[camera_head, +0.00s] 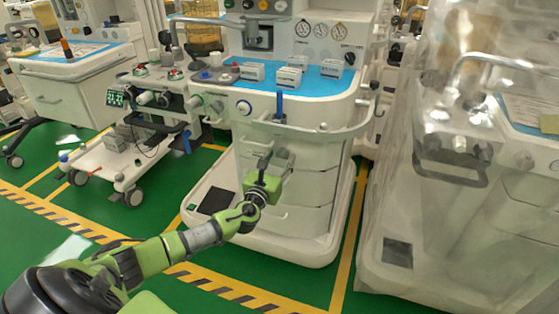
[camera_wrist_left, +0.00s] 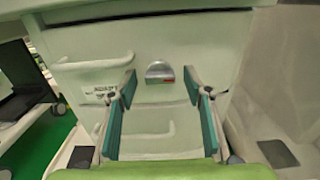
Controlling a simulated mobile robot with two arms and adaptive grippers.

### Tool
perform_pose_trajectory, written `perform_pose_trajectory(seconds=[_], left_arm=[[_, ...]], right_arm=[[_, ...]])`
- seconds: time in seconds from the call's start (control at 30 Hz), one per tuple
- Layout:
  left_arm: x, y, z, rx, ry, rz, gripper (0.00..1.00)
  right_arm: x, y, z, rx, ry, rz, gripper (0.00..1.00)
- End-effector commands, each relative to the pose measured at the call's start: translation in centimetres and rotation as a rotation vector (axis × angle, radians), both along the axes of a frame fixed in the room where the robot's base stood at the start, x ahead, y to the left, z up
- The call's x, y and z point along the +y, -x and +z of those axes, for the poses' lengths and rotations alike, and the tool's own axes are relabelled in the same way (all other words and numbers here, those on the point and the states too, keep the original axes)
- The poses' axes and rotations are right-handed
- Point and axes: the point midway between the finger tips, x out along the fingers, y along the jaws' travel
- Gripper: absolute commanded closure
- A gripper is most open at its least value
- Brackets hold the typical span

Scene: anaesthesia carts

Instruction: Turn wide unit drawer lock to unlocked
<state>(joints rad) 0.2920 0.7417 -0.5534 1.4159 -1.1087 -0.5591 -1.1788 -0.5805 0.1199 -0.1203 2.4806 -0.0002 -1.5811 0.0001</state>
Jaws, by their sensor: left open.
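The wide unit (camera_head: 310,170) is the white cart in the middle of the head view, with several drawers below a blue worktop. Its drawer lock (camera_wrist_left: 160,72) is a small silver piece with a red mark on the drawer front in the left wrist view. In the head view I cannot make out the lock behind my gripper. My left gripper (camera_head: 276,160) is in front of the drawers. In the left wrist view my left gripper (camera_wrist_left: 160,88) is open and empty, one finger on each side of the lock. I cannot tell the exact gap to the drawer front. My right gripper is not in view.
A white rail (camera_head: 310,132) runs around the cart above my gripper. A drawer handle (camera_wrist_left: 95,62) is left of the lock. A plastic-covered cart (camera_head: 440,190) stands close on the right, and a trolley (camera_head: 110,158) stands on the left. Green floor is free in front.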

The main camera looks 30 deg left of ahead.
Motion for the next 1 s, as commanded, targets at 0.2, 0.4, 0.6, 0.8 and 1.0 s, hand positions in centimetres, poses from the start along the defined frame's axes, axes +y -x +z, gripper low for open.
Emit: perform_pose_trajectory(seconds=[0.2,0.4,0.6,0.8,1.0], left_arm=[[0.0,0.0,0.0,0.000,0.000,0.000,0.93],[0.0,0.0,0.0,0.000,0.002,0.000,0.93],[0.0,0.1,-0.1,-0.011,0.042,0.001,0.93],[0.1,0.1,-0.2,-0.037,0.151,0.001,0.93],[0.1,0.1,-0.3,-0.078,0.321,0.001,0.93]], right_arm=[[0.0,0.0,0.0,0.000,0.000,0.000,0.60],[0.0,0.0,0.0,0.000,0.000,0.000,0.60],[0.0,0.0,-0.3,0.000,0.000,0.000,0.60],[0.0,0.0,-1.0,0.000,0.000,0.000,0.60],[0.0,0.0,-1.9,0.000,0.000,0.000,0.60]])
